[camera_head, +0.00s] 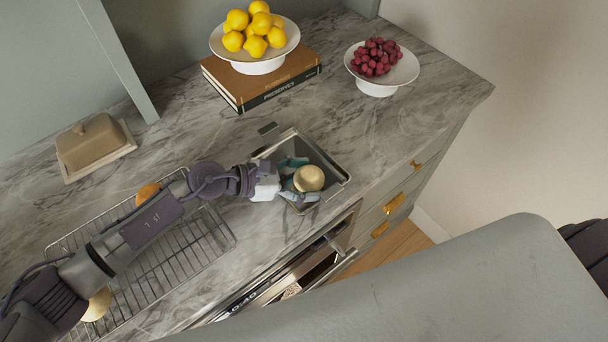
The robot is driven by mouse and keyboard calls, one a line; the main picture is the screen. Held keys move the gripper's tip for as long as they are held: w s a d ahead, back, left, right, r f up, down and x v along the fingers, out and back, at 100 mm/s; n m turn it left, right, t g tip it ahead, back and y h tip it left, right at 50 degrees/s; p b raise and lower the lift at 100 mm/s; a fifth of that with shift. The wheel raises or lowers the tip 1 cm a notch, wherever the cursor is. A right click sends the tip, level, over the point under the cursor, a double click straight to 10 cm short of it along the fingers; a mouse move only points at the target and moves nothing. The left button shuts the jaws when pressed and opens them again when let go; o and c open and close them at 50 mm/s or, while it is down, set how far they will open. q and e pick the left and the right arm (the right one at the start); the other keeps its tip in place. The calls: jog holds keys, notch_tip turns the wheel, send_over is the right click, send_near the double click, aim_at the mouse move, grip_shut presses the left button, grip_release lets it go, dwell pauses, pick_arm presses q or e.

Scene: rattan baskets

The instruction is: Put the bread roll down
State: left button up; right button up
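A pale round bread roll (309,178) sits between the teal fingers of my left gripper (303,180). The fingers lie along both sides of the roll and appear shut on it. The roll and fingers are over a rectangular metal pan (331,166) near the counter's front edge. I cannot tell whether the roll touches the pan's floor. My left arm reaches in from the left across a wire rack (205,250). My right gripper is not in view.
An orange-brown item (147,193) and a pale roll (97,305) show partly behind my arm at the rack. A covered butter dish (92,143), books (262,79), a lemon stand (257,66) and a grape stand (402,72) stand on the counter (440,85).

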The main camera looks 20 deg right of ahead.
pick_arm(q)
jog(key=shift+s+d, duration=0.1)
jog(key=shift+s, duration=0.05)
jog(key=shift+w, duration=0.2)
jog(key=shift+w+a, duration=0.1)
jog(key=shift+a, duration=0.25)
jog(key=b+v, duration=0.3)
jog(key=v, duration=0.7)
jog(key=shift+a, duration=0.2)
jog(key=shift+a+r, duration=0.3)
jog(key=shift+a, duration=0.15)
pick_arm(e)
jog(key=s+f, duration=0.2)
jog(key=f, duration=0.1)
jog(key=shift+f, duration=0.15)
